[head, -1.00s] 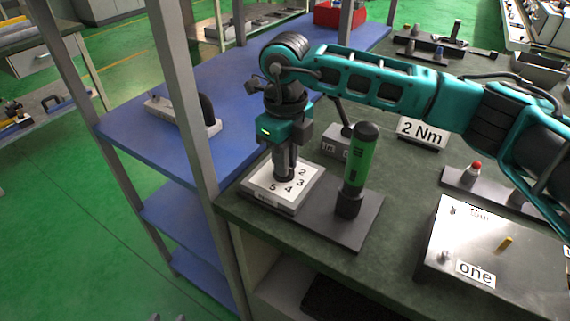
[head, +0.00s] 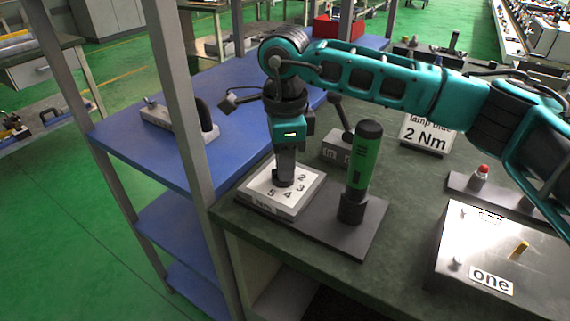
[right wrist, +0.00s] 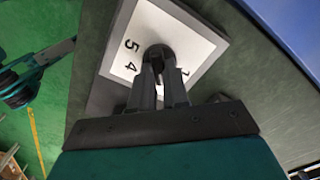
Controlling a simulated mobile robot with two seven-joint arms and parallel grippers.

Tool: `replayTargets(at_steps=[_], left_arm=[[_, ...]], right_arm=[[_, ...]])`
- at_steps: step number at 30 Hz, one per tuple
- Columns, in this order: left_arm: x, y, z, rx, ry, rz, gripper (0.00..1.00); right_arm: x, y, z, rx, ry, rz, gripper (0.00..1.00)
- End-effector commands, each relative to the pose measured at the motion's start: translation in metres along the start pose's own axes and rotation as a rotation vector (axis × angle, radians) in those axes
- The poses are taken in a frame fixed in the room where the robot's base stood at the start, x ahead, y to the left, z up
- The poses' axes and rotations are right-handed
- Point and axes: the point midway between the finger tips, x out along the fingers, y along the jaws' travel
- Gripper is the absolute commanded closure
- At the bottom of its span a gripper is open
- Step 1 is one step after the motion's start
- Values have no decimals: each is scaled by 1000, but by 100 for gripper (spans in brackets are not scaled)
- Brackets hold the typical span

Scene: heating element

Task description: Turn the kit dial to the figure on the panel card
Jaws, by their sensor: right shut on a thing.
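My right gripper (head: 285,182) points straight down and is shut on the dark dial knob (right wrist: 158,52) at the plate's middle. The fingers hide much of the knob, so I cannot tell which figure it points to. The panel card (head: 424,135) reads "2 Nm", with a line above it partly covered by my right arm. My left gripper cannot be made out.
A green-handled screwdriver (head: 363,165) stands upright close right of the dial. A grey block with a black lever (head: 340,145) is behind it. A metal box labelled "one" (head: 485,250) stands at the right. A blue shelf (head: 165,150) with a post adjoins the bench's left.

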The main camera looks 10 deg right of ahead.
Motion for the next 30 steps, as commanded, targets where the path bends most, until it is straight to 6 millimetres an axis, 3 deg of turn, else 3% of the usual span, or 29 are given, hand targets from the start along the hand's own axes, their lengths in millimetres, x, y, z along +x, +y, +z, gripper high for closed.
replayTargets(at_steps=[21,22,30], left_arm=[[1,1,8,-3,-11,1,57],[1,1,8,-3,-11,1,57],[1,1,9,-3,-11,1,57]], right_arm=[[-1,-1,0,-77,-1,-3,100],[-1,-1,0,-77,-1,-3,84],[-1,-1,0,-77,-1,-1,60]])
